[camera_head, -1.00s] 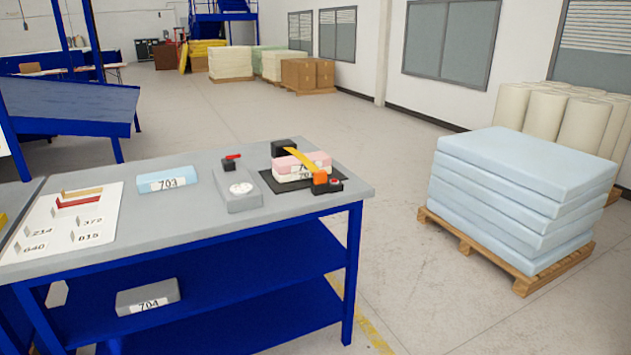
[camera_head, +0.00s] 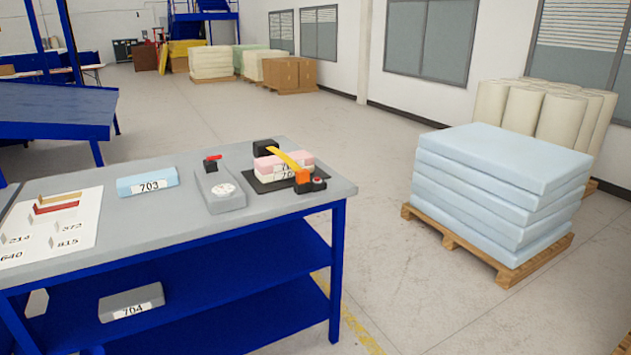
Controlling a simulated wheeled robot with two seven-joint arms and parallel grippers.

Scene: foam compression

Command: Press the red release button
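A small round red button (camera_head: 318,181) sits on a black block at the front right of a black plate (camera_head: 250,187) on the grey table. Beside it is an orange piece (camera_head: 302,177) where a yellow strap (camera_head: 284,157) ends. A grey device with a round dial (camera_head: 222,189) and a red lever (camera_head: 213,157) stands left of the plate. Neither of my grippers is in view.
The grey-topped table (camera_head: 180,215) has a blue frame. It also holds a blue block labelled 703 (camera_head: 148,184) and a white sheet (camera_head: 75,235). A grey block labelled 704 (camera_head: 131,303) lies on the lower shelf. A pallet (camera_head: 480,255) of blue foam slabs stands right, across open floor.

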